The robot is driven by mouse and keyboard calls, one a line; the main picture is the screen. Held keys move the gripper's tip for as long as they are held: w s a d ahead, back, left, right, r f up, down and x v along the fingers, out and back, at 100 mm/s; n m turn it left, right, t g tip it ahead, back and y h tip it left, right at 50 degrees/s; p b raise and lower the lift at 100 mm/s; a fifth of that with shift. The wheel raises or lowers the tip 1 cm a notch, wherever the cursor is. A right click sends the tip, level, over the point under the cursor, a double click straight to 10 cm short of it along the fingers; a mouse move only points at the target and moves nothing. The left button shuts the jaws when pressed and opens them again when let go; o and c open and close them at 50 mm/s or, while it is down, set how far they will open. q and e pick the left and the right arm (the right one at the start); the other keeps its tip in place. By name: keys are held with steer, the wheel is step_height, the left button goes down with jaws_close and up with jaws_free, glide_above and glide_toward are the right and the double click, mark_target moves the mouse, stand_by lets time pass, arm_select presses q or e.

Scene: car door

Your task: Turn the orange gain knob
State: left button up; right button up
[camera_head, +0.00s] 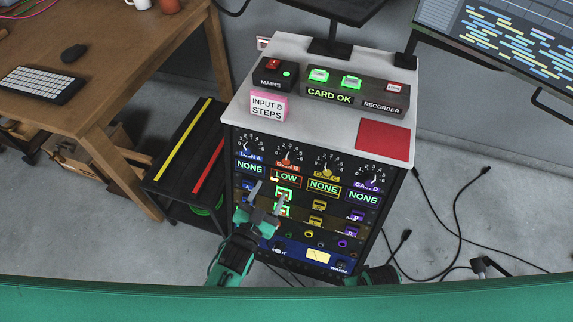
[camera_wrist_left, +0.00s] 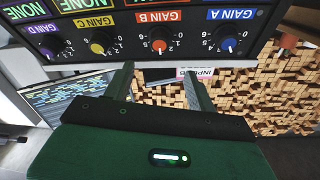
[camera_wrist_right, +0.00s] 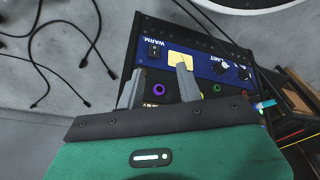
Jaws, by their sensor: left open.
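The orange gain knob (camera_head: 287,160), marked GAIN B, sits in the knob row on the rack's front, above a display reading LOW. In the left wrist view the same orange knob (camera_wrist_left: 158,46) shows upside down, beyond the gap between the fingers. My left gripper (camera_head: 268,197) is open and empty, in front of the rack and lower than the knob in the head view. Its fingertips (camera_wrist_left: 159,75) are apart from the knob. My right gripper (camera_wrist_right: 160,82) is open and empty in front of the rack's lower panel; its fingers are hard to see in the head view.
Blue (camera_head: 246,150), yellow (camera_head: 327,171) and purple (camera_head: 373,181) gain knobs share the row, with NONE displays. A pink INPUT B STEPS box (camera_head: 268,105) stands on the rack top. A small black side table (camera_head: 180,170) is left; cables (camera_head: 455,215) lie on the floor at right.

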mark_target(286, 162)
arm_select(q)
steer(key=x, duration=1.2)
steer(key=shift+c, duration=0.3)
steer(key=c, duration=0.9)
